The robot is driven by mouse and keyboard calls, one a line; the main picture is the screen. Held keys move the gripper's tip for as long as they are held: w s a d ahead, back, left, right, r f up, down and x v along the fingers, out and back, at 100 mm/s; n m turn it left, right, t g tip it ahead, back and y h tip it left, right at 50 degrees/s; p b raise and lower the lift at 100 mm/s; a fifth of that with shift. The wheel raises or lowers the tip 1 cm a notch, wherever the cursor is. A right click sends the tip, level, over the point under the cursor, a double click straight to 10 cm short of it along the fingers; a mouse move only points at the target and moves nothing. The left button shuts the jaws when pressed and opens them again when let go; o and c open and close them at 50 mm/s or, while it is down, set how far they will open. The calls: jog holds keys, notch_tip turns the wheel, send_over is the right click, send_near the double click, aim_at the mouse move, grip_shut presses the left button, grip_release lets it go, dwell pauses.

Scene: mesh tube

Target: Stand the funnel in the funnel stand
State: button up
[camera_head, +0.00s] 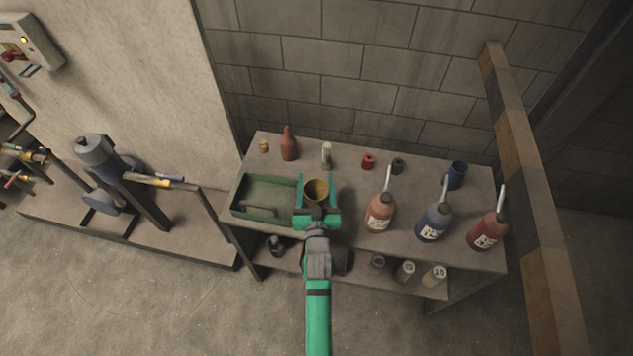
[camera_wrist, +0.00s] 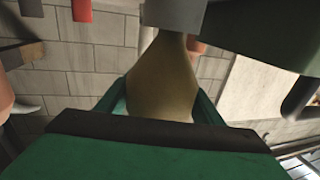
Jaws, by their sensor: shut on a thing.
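The funnel (camera_head: 318,188) is brass-yellow, with its wide mouth facing up in the head view. My gripper (camera_head: 318,205) has green jaws shut around it, above the table beside the tray's right end. In the wrist view, which shows the scene upside down, the funnel (camera_wrist: 163,80) narrows toward the table between the green fingers (camera_wrist: 160,108). A small grey upright cylinder (camera_head: 327,155) stands behind the funnel; it may be the funnel stand, but I cannot tell for sure.
A green tray (camera_head: 262,212) lies left of my gripper. A brown bottle (camera_head: 288,145), red cap (camera_head: 368,161) and dark ring (camera_head: 397,166) stand at the back. Orange (camera_head: 380,214), blue (camera_head: 433,222) and red (camera_head: 486,231) spouted bottles and a blue cup (camera_head: 456,174) stand right.

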aim_at(316, 204)
jog(key=shift+w+f, duration=0.1)
jog(key=shift+f, duration=0.1)
jog(key=o, duration=1.2)
jog(key=shift+d, duration=0.1)
jog(key=shift+c, duration=0.2)
jog(key=shift+a, duration=0.25)
jog(key=s, duration=1.1)
jog(key=shift+d, duration=0.2)
